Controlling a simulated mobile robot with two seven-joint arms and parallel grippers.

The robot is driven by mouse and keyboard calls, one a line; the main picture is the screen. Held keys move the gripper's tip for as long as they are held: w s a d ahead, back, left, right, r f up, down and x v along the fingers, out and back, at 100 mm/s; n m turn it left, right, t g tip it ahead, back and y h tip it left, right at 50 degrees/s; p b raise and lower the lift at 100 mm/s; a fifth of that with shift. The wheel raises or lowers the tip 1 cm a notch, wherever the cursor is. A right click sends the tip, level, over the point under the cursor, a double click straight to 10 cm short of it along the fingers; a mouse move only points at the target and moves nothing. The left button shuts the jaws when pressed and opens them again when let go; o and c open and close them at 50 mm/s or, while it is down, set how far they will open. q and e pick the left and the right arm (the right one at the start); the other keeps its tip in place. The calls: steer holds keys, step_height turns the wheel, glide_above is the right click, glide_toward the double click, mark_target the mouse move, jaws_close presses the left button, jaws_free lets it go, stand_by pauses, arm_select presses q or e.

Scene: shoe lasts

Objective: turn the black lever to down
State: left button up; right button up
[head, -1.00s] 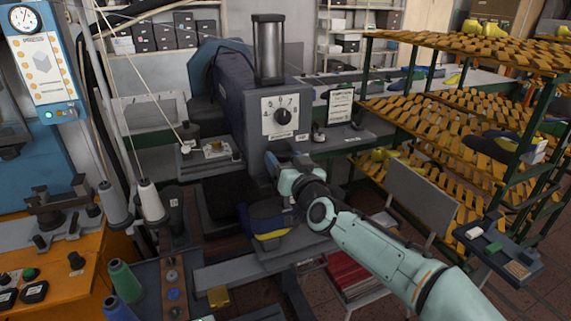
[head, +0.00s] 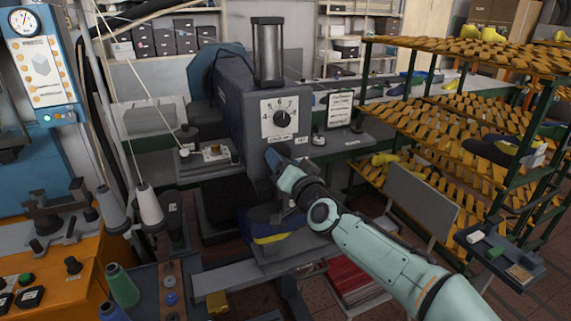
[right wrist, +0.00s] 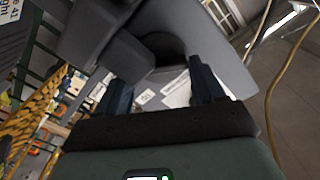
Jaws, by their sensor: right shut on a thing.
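The grey machine (head: 232,120) stands in the middle of the head view, with a dial plate (head: 282,117) on its front. My right gripper (head: 275,160) is at the machine's front face, below the dial. In the right wrist view its two dark fingers (right wrist: 160,88) stand apart with a dark grey part between and beyond them. I take this part to be the black lever (right wrist: 130,62), and the gripper is shut on it. The gripper hides the lever in the head view, so its angle cannot be told. My left gripper is not in view.
A dark blue and yellow shoe (head: 272,238) sits on the machine just below my right gripper. Green-framed racks of wooden pieces (head: 450,105) stand at the right. Thread cones (head: 149,204) and an orange bench (head: 60,262) are at the left.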

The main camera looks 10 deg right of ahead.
steer(key=o, duration=1)
steer(key=shift+o, duration=0.2)
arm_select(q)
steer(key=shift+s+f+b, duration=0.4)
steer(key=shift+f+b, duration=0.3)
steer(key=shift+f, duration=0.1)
arm_select(e)
steer(key=s+d, duration=0.2)
steer(key=s, duration=1.1)
steer(key=shift+d, duration=0.25)
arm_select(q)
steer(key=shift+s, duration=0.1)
arm_select(e)
steer(key=shift+f, duration=0.1)
